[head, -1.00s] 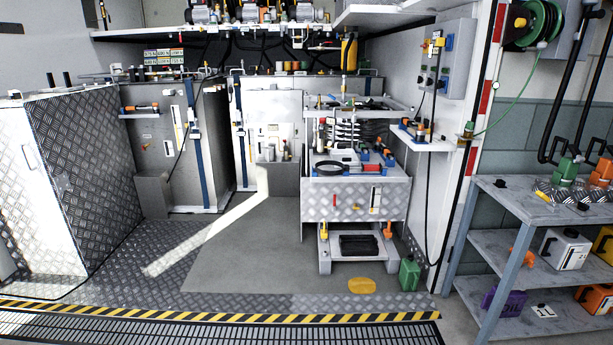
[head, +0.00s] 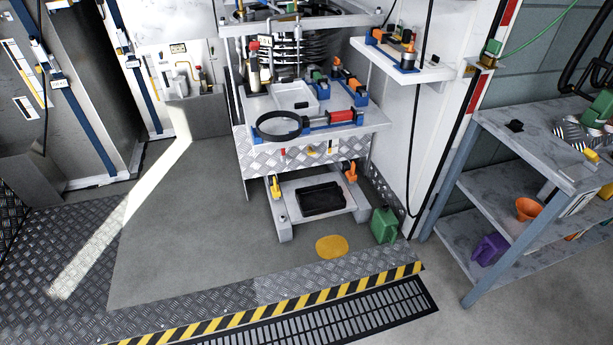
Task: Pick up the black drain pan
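The black drain pan (head: 321,200) is a shallow dark rectangular tray. It lies on a low white stand (head: 290,208) under the checker-plate workbench, near the floor. Yellow and orange pieces (head: 276,187) (head: 350,172) stand at the stand's left and right. The pan's top is unobstructed from my view. My gripper does not show in the head view.
The workbench (head: 375,143) overhangs behind the pan. A green jerrycan (head: 384,225) stands right of the stand, and a yellow disc (head: 332,247) lies on the floor in front. A grey shelf rack (head: 530,235) is at right. The floor (head: 190,240) at left is open.

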